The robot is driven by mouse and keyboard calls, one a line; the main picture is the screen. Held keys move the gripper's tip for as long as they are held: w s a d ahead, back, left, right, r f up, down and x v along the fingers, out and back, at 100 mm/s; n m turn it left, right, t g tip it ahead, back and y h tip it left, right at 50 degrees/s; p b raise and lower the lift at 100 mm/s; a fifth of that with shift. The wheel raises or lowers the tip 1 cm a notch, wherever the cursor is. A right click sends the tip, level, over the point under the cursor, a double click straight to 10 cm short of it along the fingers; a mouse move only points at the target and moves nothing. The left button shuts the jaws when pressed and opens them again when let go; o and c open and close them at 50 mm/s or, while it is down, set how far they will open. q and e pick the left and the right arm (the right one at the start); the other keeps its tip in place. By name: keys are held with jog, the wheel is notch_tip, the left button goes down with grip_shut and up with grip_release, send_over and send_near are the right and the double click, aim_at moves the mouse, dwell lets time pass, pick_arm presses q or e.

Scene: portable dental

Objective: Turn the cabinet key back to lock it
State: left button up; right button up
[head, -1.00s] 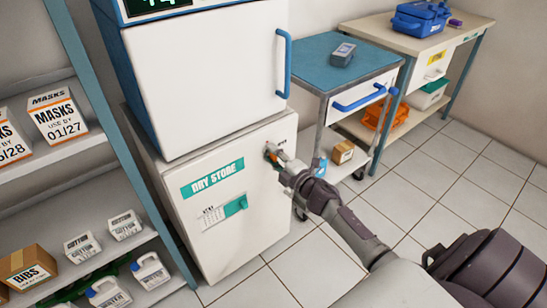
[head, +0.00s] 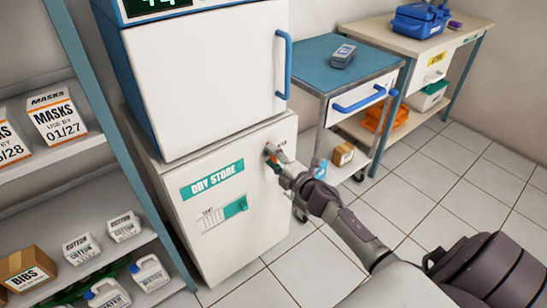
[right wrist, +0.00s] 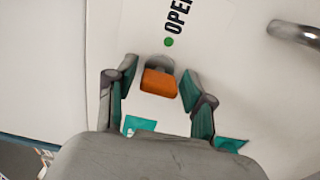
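The cabinet key (right wrist: 158,83) has an orange head and sits in a grey round lock (right wrist: 160,64) on the white cabinet door (head: 250,225) marked DRY STORE. A green dot and the word OPEN (right wrist: 178,18) are printed above the lock in the right wrist view. My right gripper (right wrist: 157,82) is at the lock, with one finger on each side of the key head. Narrow gaps show between the fingers and the key, so it looks open. In the head view my right gripper (head: 273,158) covers most of the lock. My left gripper is not in view.
A blue fridge handle (head: 283,65) juts out above the lock. A blue-topped cart (head: 312,58) stands close to the right of the cabinet. A shelf with boxes (head: 57,118) is at the left. The tiled floor in front is clear.

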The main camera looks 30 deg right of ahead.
jog(key=shift+s, duration=0.1)
jog(key=s+d, duration=0.1)
jog(key=s, duration=1)
jog(key=shift+s, duration=0.4)
